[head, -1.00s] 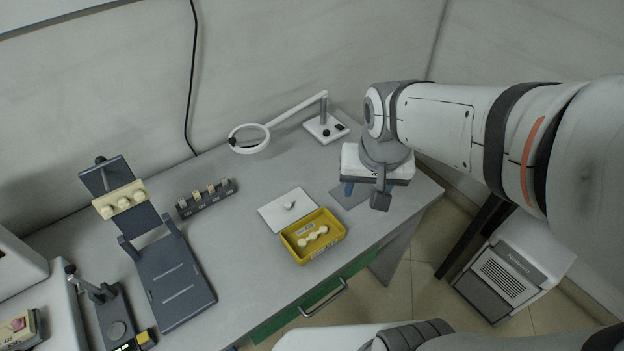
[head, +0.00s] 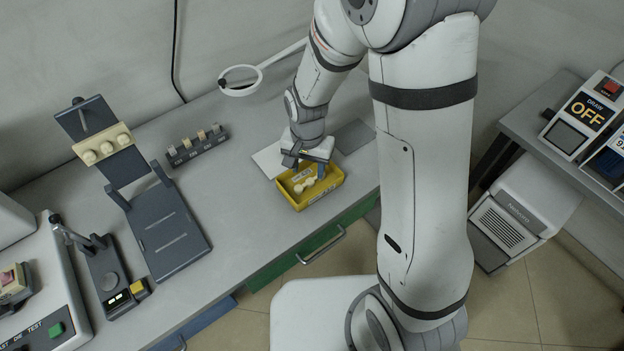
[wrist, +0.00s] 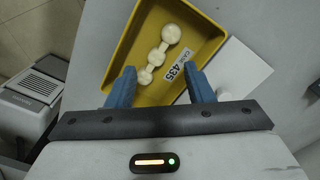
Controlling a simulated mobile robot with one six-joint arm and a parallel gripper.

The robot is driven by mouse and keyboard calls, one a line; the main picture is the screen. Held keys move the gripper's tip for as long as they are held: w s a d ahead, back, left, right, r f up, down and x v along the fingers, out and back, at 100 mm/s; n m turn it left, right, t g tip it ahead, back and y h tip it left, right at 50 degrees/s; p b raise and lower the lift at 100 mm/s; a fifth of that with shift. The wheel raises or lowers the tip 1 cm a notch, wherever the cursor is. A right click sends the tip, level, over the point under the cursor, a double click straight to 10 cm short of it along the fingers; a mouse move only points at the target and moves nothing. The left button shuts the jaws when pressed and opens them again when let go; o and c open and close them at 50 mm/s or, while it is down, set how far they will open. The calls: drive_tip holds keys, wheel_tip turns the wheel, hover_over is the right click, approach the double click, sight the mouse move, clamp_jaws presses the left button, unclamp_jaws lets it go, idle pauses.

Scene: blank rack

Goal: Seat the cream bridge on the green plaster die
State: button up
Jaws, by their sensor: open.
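The cream bridge (head: 304,185), a row of rounded units, lies in a yellow tray (head: 325,188). It also shows in the wrist view (wrist: 160,56), beside a label reading 435. My gripper (head: 307,168) is open and empty above the tray. I see no clearly green die. A cream block with rounded stumps (head: 104,148) sits on a dark tilted stand (head: 148,205) at the left.
A ring magnifier (head: 240,80) is at the back. Bare bench (head: 240,205) lies between tray and stand.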

sight(310, 180)
drive_tip(key=shift+d+f, duration=0.2)
drive_tip(key=shift+f, duration=2.05)
drive_tip(key=shift+c, duration=0.2)
clamp_jaws()
drive_tip(key=shift+r, duration=0.1)
